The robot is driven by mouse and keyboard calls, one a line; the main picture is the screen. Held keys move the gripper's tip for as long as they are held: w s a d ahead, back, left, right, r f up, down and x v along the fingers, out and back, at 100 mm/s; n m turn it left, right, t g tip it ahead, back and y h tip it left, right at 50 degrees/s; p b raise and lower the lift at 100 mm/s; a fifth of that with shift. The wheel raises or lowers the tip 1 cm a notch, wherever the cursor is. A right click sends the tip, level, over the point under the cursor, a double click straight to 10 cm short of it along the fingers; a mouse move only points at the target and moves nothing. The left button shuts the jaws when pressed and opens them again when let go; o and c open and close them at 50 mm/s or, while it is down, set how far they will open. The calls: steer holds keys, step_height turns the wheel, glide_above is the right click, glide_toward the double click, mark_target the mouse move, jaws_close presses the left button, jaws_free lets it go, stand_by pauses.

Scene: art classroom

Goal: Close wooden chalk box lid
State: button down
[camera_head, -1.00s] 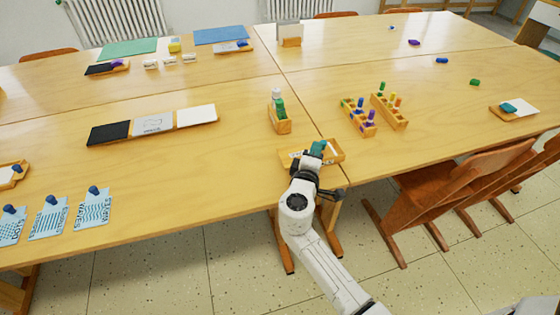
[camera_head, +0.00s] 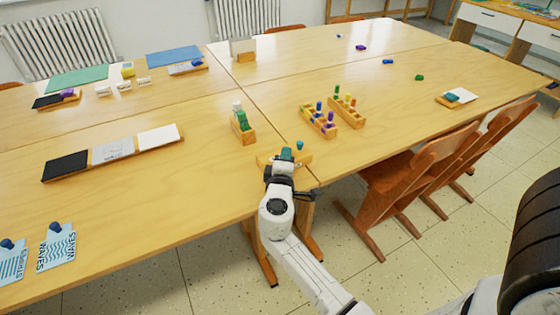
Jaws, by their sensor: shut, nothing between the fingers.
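The wooden chalk box (camera_head: 304,159) sits at the front edge of the table, near the table joint. My gripper covers much of it, so only plain wood at its left and right ends shows. A small teal knob (camera_head: 299,145) stands at its far side; I cannot tell for sure that it belongs to the lid. My gripper (camera_head: 287,154), with teal fingertips, is over the middle of the box, shut and empty. Whether the fingertips touch the box and how far the lid is closed are hidden.
A wooden holder with bottles (camera_head: 242,128) stands to the left and behind. Two wooden peg racks (camera_head: 319,122) stand to the right. A long panel tray (camera_head: 110,152) lies further left. Wooden chairs (camera_head: 415,180) are tucked at the right table edge. Bare tabletop lies between these.

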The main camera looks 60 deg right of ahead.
steer(key=v, duration=1)
steer(key=shift+w+a, duration=0.1)
steer(key=shift+a, duration=0.15)
steer(key=s+a+f+m+g+y+p, duration=0.2)
steer(key=s+a+y+p, duration=0.2)
steer(key=s+a+y, duration=0.3)
steer(key=s+a+f+m+g+y+p, duration=0.2)
steer(key=s+a+f+g+y+p, duration=0.1)
steer(key=s+a+y, duration=0.5)
steer(key=shift+a+f+y+p, duration=0.25)
steer(key=shift+a+y+p, duration=0.25)
steer(key=shift+a+p, duration=0.35)
